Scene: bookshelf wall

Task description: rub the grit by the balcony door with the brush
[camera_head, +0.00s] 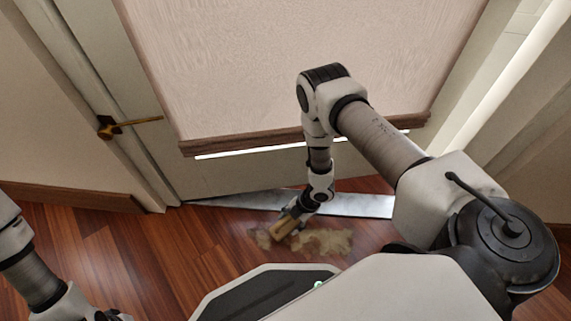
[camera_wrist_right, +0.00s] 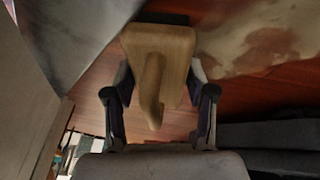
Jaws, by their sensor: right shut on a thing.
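The brush (camera_head: 286,226) has a tan wooden body and is low at the floor in front of the balcony door (camera_head: 260,60). My right gripper (camera_head: 293,212) is shut on it. In the right wrist view the brush (camera_wrist_right: 158,62) sits between the two dark fingers of my right gripper (camera_wrist_right: 158,95), its bristles hidden. The grit (camera_head: 318,241) is a pale tan, uneven patch on the wood floor; the brush is at its left part. The grit (camera_wrist_right: 255,40) also shows right of the brush in the wrist view. My left arm shows at the left edge, but its gripper is not clearly visible.
A grey-white threshold strip (camera_head: 362,206) runs along the foot of the door, just behind the brush. A brass handle (camera_head: 112,127) is on the door's left side. A brown baseboard (camera_head: 75,197) lines the left wall. Bare wood floor (camera_head: 150,245) is free left of the grit.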

